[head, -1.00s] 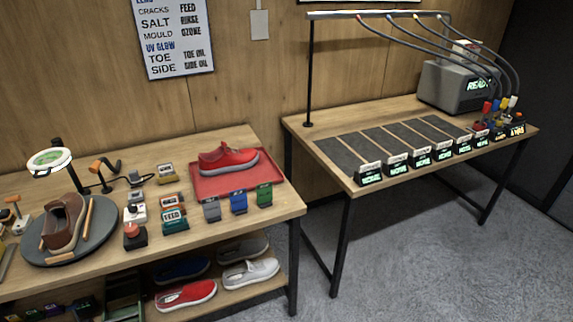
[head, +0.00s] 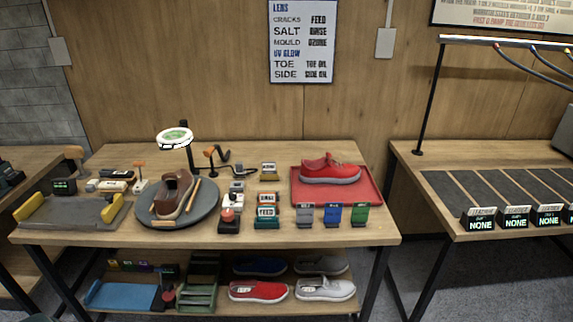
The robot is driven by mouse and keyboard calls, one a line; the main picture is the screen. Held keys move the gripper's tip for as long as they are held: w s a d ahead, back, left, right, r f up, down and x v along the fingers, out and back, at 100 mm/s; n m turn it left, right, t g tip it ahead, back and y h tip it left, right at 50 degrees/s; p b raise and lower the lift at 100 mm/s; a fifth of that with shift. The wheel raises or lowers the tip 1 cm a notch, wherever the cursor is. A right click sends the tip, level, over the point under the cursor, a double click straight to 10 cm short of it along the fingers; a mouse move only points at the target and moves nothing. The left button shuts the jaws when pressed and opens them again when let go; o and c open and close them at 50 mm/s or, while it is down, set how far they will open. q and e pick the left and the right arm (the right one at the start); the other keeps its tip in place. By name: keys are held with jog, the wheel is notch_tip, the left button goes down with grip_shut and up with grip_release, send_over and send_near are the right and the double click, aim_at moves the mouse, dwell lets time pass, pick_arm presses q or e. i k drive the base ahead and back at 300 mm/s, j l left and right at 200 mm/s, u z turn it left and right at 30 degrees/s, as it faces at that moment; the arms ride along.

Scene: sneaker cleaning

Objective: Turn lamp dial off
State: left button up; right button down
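A ring lamp (head: 174,138) with a white rim and a green centre stands on a dark post at the back of the middle table. It is above a brown shoe (head: 172,194) on a round grey turntable (head: 207,210). A small orange-headed lamp (head: 209,152) on a dark arm is right of it. A small white box (head: 237,187) with a dark top sits right of the turntable. I cannot tell which part is the lamp dial, or its setting. Neither of my grippers is in view.
A red shoe (head: 330,170) lies on a red tray (head: 375,196). A red-topped button box (head: 229,219) and several small coloured boxes stand along the front. Shoes lie on the shelf below. A gap separates this table from the right bench (head: 435,165).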

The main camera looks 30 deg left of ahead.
aim_at(232, 195)
jog(key=u, duration=1.35)
